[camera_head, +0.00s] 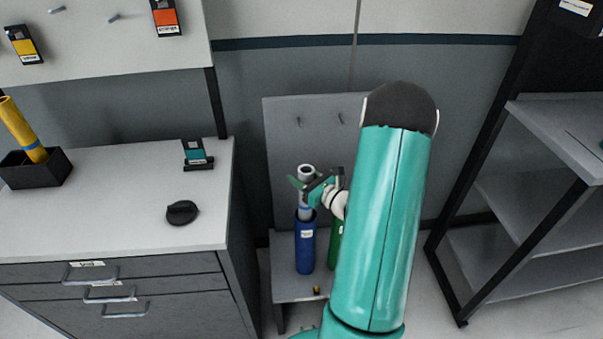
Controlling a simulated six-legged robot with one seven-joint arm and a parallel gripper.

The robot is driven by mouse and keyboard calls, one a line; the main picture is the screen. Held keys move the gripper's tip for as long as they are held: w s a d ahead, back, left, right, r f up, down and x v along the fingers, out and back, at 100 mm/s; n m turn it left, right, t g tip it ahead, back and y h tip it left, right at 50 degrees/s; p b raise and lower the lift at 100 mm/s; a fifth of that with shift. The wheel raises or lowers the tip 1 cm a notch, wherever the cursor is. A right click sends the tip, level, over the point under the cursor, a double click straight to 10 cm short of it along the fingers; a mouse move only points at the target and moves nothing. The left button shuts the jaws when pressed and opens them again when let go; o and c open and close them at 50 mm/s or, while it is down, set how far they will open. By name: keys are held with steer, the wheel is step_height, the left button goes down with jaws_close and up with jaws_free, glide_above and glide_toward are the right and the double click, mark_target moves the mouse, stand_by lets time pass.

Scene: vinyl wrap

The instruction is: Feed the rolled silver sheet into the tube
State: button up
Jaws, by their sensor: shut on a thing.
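The rolled silver sheet (306,174) stands upright as a pale grey roll with a dark hole in its top end. Its lower end is at the mouth of the blue tube (305,248), which stands on a low grey bench. It appears to be partly inside, though the overlap is small in view. My gripper (308,189) is shut on the roll from the right, just above the tube's mouth. A green tube (335,245) stands right of the blue one, mostly hidden behind my teal arm.
The low bench (300,289) has a grey back panel (283,150) with hooks. A cabinet (110,230) at left bears a black knob (182,212) and a black holder (35,172) with a yellow roll (20,128). A shelf rack (520,200) stands at right.

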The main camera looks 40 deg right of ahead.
steer(key=o, duration=1.4)
steer(key=shift+c, duration=0.2)
steer(key=shift+s, duration=0.1)
steer(key=s+d, duration=0.1)
steer(key=s, duration=1.2)
steer(key=shift+s, duration=0.3)
